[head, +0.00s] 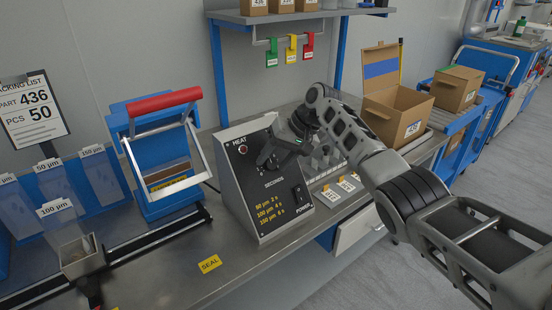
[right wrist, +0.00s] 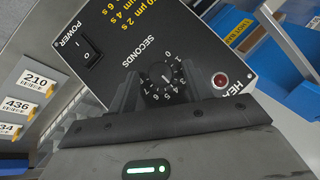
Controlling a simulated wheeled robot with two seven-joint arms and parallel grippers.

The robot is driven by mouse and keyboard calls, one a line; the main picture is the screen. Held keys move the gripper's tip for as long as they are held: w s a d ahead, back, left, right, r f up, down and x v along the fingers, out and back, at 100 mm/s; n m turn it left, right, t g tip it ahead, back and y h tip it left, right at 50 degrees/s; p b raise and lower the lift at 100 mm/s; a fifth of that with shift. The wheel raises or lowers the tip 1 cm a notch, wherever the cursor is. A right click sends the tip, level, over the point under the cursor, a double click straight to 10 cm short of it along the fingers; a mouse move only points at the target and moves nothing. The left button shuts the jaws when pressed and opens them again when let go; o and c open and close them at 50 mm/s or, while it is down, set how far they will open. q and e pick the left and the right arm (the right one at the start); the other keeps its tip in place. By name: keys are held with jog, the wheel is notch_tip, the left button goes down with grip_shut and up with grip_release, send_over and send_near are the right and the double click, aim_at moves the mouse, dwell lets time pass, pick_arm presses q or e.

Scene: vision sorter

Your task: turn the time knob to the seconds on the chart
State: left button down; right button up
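The grey control box (head: 262,180) stands on the bench with a black front, a HEAT lamp (head: 243,149) and a POWER switch (head: 299,193). Its yellow chart (head: 269,208) pairs film thicknesses in µm with 2 s, 4 s and 6 s. The black time knob (right wrist: 163,80) has white numbers around it under SECONDS; its setting is too small to read surely. My right gripper (right wrist: 162,95) is at the box front, with its fingers apart on either side of the knob. Contact with the knob is unclear. In the head view the gripper partly hides the knob. My left gripper is out of view.
A blue sealer (head: 160,165) with a red handle (head: 164,100) stands left of the box. A bag labelled 100 µm (head: 62,225) and a packing list (head: 33,110) are further left. An open carton (head: 398,108) and number cards (head: 340,190) are to the right.

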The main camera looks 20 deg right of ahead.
jog(key=shift+r, duration=0.1)
jog(key=v, duration=1.5)
jog(key=shift+d+r, duration=0.2)
jog(key=shift+r, duration=0.15)
jog(key=shift+s, duration=0.1)
jog(key=s+a+f+n+h, duration=0.1)
jog(key=s+a+f, duration=0.1)
jog(key=s+f, duration=0.45)
jog(key=s+a+f+h, duration=0.1)
jog(key=s+a+f, duration=0.15)
jog(key=f, duration=0.75)
jog(key=s+a+f+n+h, duration=0.1)
jog(key=s+f, duration=0.4)
jog(key=f, duration=0.3)
jog(key=s+f+h, duration=0.1)
jog(key=s+h, duration=0.2)
jog(key=s, duration=2.1)
jog(key=w+a+f+n+t+y, duration=0.1)
jog(key=w+a+f+t+y, duration=0.2)
jog(key=w+a+f+t, duration=0.3)
jog(key=shift+w+f+t, duration=0.25)
jog(key=shift+w+t, duration=0.25)
jog(key=shift+t, duration=0.3)
